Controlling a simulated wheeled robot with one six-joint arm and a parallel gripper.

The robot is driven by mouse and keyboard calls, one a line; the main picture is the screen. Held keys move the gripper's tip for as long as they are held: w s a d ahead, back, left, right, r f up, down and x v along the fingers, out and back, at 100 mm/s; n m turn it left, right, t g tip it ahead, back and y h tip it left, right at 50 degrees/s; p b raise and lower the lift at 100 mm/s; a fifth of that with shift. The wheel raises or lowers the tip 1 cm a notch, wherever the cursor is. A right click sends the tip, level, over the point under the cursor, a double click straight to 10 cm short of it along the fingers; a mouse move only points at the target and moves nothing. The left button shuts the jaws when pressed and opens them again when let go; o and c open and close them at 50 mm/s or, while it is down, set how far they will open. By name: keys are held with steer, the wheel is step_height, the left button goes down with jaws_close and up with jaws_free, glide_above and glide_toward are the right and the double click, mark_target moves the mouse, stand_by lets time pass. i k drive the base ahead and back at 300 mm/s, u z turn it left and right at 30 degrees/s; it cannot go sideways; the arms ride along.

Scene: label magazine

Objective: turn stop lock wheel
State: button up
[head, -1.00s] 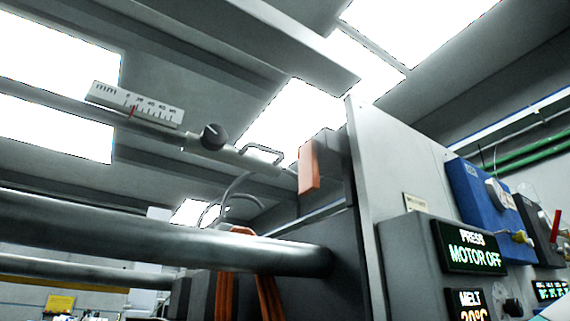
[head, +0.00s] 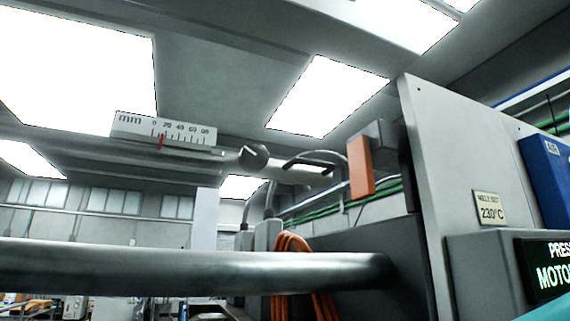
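A dark round knob (head: 253,156), which looks like the stop lock wheel, sits on a pale horizontal rail right of a white mm scale (head: 164,131). The scale runs from 0 to 80 and its red pointer (head: 161,141) stands between 0 and 20. A bar-shaped handle (head: 312,160) is on the rail to the right of the knob. My gripper is not in view, and nothing touches the knob.
A thick steel bar (head: 190,268) crosses the lower view in front of the rail. An orange block (head: 361,167) is at the rail's right end, beside a grey panel (head: 445,160). Orange hoses (head: 290,245) hang behind the bar. A display (head: 550,270) is at lower right.

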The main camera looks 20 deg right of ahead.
mark_target(254, 157)
steer(key=z, duration=0.55)
steer(key=k, duration=1.3)
steer(key=u, duration=0.2)
steer(key=i, duration=0.9)
steer(key=u, duration=0.35)
